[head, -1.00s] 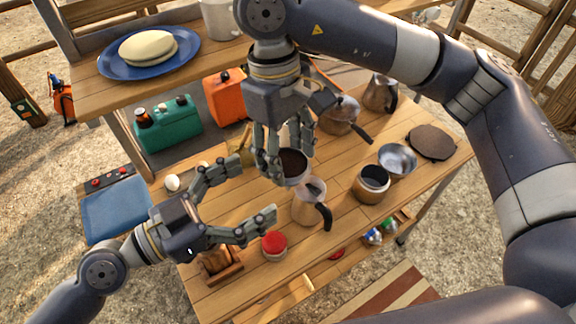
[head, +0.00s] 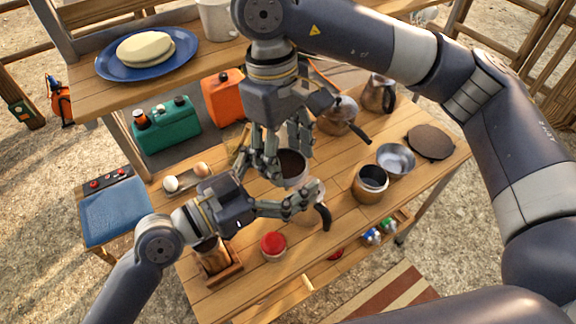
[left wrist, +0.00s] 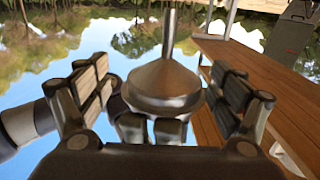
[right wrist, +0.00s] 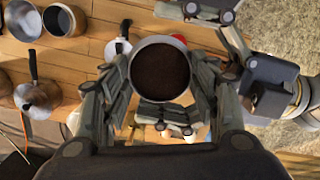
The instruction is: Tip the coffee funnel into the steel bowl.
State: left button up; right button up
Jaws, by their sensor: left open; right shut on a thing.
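The coffee funnel (head: 292,168) is a round steel cup full of dark grounds. My right gripper (head: 283,150) is shut on it and holds it upright above the table; the grounds show in the right wrist view (right wrist: 161,72). In the left wrist view the funnel (left wrist: 162,86) shows its cone and stem between the fingers of my left gripper (left wrist: 165,105). My left gripper (head: 288,188) is open beside the funnel; I cannot tell if it touches. The steel bowl (head: 397,160) stands to the right on the table, and looks empty.
The moka pot (head: 307,216) stands just below the grippers, partly hidden by left fingers. A brown-sided jar (head: 370,184) stands beside the bowl, with a dark round mat (head: 431,142) behind. A red-lidded jar (head: 273,246) and wooden stand (head: 217,262) are in front.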

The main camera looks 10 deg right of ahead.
pick_arm(q)
jog(key=c, duration=1.1)
jog(key=shift+c, duration=0.2)
pick_arm(e)
jog(key=o, duration=1.1)
